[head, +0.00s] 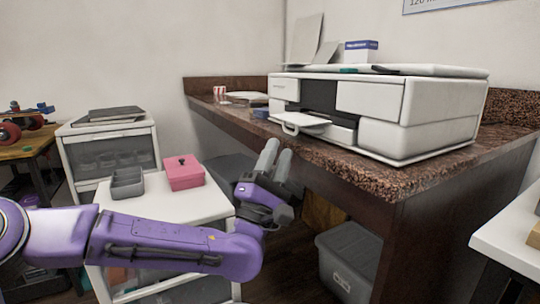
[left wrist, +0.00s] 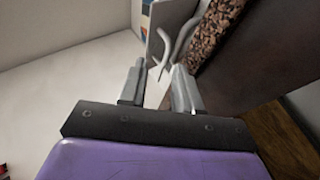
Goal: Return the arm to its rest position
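My left arm (head: 180,243) is purple and white and reaches in from the left, low in the head view, in front of a white cart. Its left gripper (head: 278,150) points up, in front of the counter's front edge. The two grey fingers stand apart with nothing seen between them. In the left wrist view the gripper (left wrist: 159,66) also shows its fingers spread with a gap between them. My right gripper is not in view.
A white printer (head: 410,110) stands on the brown speckled counter (head: 400,180). The white cart (head: 160,208) holds a pink box (head: 184,172) and a grey tray (head: 127,184). A grey bin (head: 350,262) stands under the counter. A white table edge (head: 510,225) is at right.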

